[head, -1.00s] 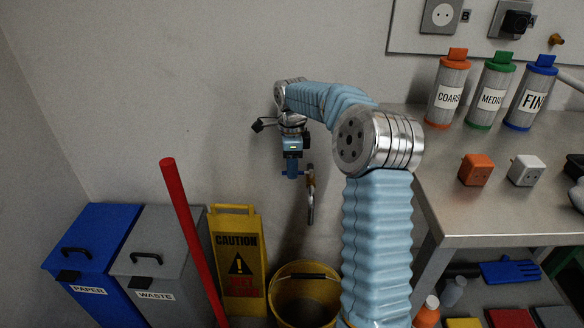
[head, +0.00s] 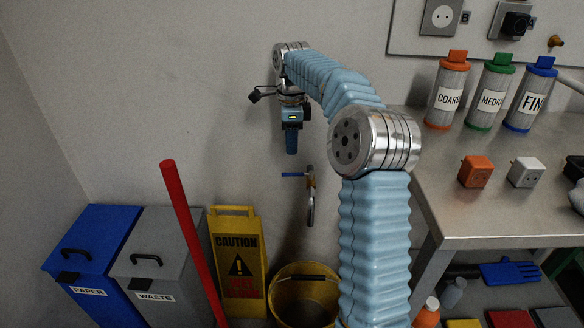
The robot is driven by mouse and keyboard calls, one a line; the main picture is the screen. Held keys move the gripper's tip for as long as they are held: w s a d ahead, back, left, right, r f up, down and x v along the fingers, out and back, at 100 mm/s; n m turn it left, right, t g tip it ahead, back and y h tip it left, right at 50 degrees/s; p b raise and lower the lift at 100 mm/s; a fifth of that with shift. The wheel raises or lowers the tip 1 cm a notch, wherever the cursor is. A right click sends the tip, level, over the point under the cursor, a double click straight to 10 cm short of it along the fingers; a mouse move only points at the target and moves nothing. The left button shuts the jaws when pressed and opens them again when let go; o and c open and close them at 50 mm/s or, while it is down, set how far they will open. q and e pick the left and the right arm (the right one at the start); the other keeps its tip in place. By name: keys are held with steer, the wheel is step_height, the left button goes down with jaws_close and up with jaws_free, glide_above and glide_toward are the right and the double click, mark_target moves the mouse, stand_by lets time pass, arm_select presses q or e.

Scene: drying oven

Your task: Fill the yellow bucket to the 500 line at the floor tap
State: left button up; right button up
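The yellow bucket (head: 277,301) stands on the floor below the tap, its dark handle lying across the top. My arm hides its right side. I cannot read its lines or tell its water level. I make out no clear water stream under the spout. My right gripper (head: 291,150) points down just above the lever, with a small gap between them. Its fingers overlap from this side, so their opening is unclear. My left gripper is out of view.
A yellow caution sign (head: 238,262), a red pole (head: 190,235), a grey waste bin (head: 156,258) and a blue paper bin (head: 92,250) stand left of the bucket. A steel table (head: 450,205) with canisters and small blocks is on the right.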

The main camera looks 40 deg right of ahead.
steer(key=shift+r, duration=2.8)
steer(key=s+a+r, duration=0.9)
steer(key=s+r, duration=0.2)
steer(key=r, duration=0.2)
steer(key=shift+b, duration=0.3)
steer(key=shift+w, duration=0.1)
